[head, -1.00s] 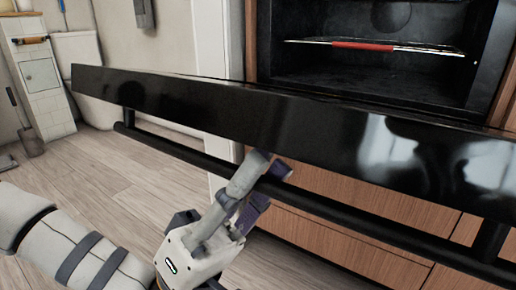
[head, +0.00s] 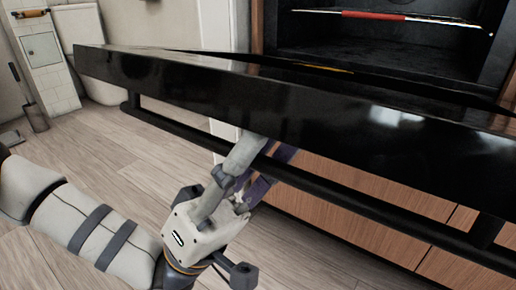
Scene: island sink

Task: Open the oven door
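The black oven door (head: 300,105) is swung far down, close to level, with its front edge towards me and its inner face just showing. The oven cavity (head: 385,45) behind it is open to view, with a rack (head: 400,16) inside. A long black handle bar (head: 350,197) runs along the door's outer side. My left gripper (head: 262,160) is at the handle from below and in front, its fingers around or against the bar; the fingertips are partly hidden by the bar and door, so its closure is unclear. My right gripper is not in view.
Wood-fronted drawers (head: 340,200) lie below the oven. Clear wooden floor (head: 110,165) spreads to the left. A white cabinet (head: 42,65) and a brush holder (head: 36,118) stand at the back left.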

